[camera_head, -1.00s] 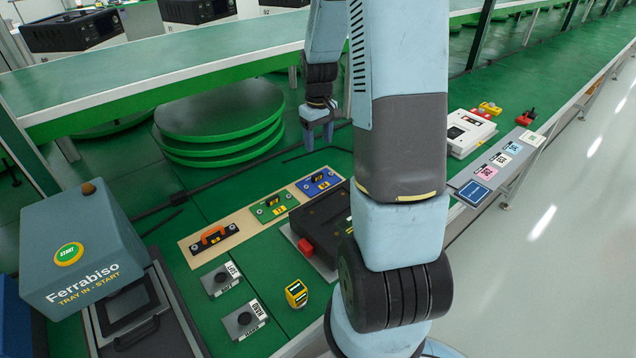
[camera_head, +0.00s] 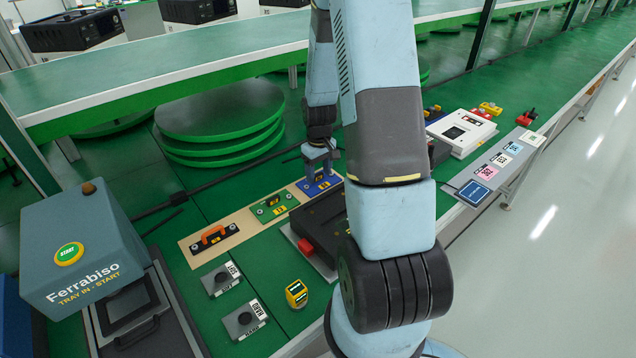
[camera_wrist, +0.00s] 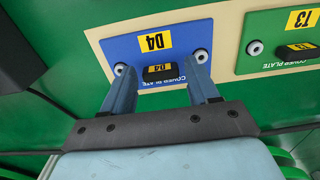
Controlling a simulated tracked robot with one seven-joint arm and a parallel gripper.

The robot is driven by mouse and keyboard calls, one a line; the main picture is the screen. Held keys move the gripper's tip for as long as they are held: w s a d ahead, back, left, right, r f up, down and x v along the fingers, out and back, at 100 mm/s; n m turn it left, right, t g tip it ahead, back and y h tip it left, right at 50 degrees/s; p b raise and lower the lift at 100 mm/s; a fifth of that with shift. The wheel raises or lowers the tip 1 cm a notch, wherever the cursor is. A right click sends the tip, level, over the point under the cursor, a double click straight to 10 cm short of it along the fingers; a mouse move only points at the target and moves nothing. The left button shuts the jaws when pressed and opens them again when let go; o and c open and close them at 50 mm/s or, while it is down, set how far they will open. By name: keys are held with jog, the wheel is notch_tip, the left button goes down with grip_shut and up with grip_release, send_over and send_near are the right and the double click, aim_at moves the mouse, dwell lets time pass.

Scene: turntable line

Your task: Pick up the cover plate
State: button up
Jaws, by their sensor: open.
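The blue cover plate (camera_head: 313,187), marked D4, lies at the right end of a tan board. It fills the middle of the wrist view (camera_wrist: 120,50), with a small black handle (camera_wrist: 160,73) and two round bolts. My gripper (camera_head: 321,168) is over the blue plate. In the wrist view the open fingers of my gripper (camera_wrist: 160,80) are on either side of the handle, with nothing held. I cannot tell whether the fingertips touch the plate. A green cover plate (camera_head: 270,207) lies to its left, and it also shows in the wrist view (camera_wrist: 255,30).
A black plate with an orange handle (camera_head: 212,238) lies at the board's left end. The tan board (camera_head: 240,222) lies on a green surface. Stacked green discs (camera_head: 220,112) stand behind, and a white box (camera_head: 462,132) at right.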

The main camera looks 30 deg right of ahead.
jog(key=shift+f, duration=0.45)
jog(key=shift+c, duration=0.4)
jog(key=c, duration=0.8)
